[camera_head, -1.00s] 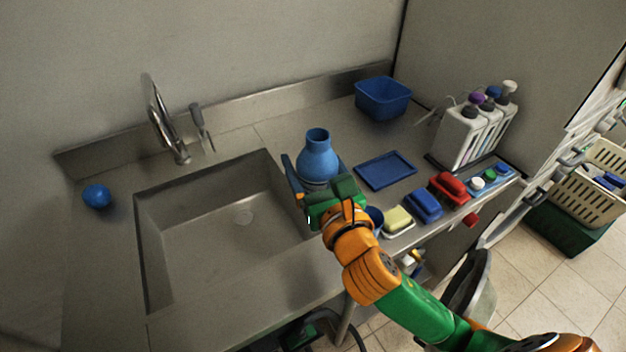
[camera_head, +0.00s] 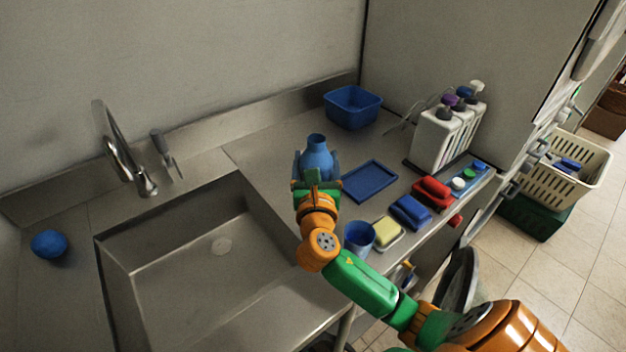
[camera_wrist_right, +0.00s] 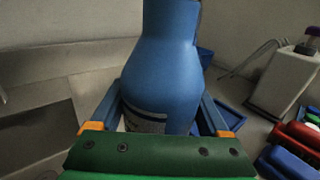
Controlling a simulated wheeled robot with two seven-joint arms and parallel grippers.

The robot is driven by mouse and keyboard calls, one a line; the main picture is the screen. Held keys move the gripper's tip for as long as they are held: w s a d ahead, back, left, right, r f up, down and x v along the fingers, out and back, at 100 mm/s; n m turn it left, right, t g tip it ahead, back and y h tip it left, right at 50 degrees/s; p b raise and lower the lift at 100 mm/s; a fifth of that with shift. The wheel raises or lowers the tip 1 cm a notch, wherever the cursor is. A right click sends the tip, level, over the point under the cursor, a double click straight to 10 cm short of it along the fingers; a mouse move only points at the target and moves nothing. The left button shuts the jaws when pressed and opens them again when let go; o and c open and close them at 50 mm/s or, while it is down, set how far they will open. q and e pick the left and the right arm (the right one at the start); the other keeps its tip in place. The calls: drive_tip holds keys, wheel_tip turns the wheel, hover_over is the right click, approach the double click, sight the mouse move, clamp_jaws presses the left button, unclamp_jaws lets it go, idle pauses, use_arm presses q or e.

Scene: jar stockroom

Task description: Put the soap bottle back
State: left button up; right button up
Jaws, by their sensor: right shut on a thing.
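The blue bottle (camera_head: 317,152) with a narrow neck and no visible cap stands upright between the fingers of my right gripper (camera_head: 316,172). It is over the counter strip between the sink and the flat blue tray (camera_head: 370,181). In the right wrist view the bottle (camera_wrist_right: 163,75) fills the middle, with a printed label low on its side and one finger on each side. My right gripper is shut on it. The bottle's base is hidden, so I cannot tell whether it touches the counter. My left gripper is not in view.
A blue tub (camera_head: 353,107) stands at the back. White bottles (camera_head: 447,135) stand at the right. A blue cup (camera_head: 359,238), yellow sponge (camera_head: 388,233), blue block (camera_head: 411,211) and red block (camera_head: 432,192) line the front edge. The sink (camera_head: 185,275) is at left.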

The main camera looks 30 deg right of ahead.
drive_tip(key=f, duration=0.1)
drive_tip(key=w+f, duration=0.1)
drive_tip(key=w+d+f+b, duration=0.1)
drive_tip(key=f, duration=0.1)
drive_tip(key=shift+w, duration=0.25)
drive_tip(key=shift+f, duration=1.15)
drive_tip(key=shift+f+b, duration=0.15)
drive_tip(key=shift+b, duration=0.15)
drive_tip(key=o, duration=1.4)
drive_tip(key=shift+r, duration=0.2)
drive_tip(key=v, duration=1.2)
drive_tip(key=shift+s, duration=0.1)
